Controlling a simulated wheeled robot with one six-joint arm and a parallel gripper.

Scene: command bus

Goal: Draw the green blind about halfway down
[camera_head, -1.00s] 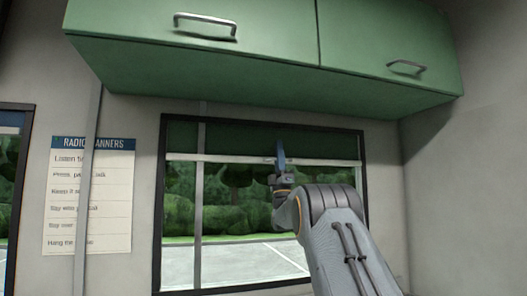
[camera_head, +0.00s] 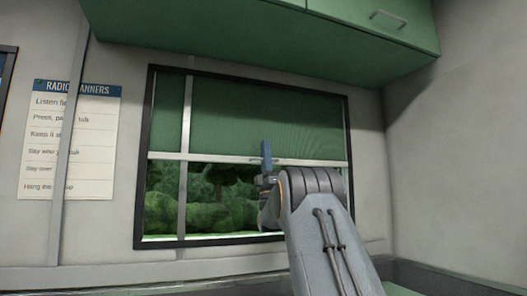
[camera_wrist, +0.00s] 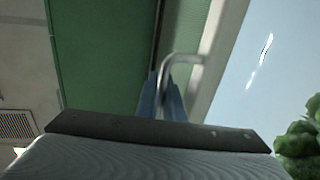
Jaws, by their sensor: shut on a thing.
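The green blind (camera_head: 235,115) covers about the upper half of the window; its pale bottom bar (camera_head: 215,158) crosses the frame near mid-height. My gripper (camera_head: 266,158) is at the middle of that bar, its blue fingers pointing up. In the wrist view the blue fingers (camera_wrist: 162,98) are shut on the metal blind handle (camera_wrist: 184,58), a bent rod fixed to the pale bar (camera_wrist: 222,50). My arm hides part of the lower window.
A green overhead cabinet (camera_head: 225,28) with a metal handle hangs above the window. A grey post (camera_head: 68,150) stands at the left, before a sign (camera_head: 50,140). The dark window frame (camera_head: 143,160) surrounds the blind. A counter edge runs below.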

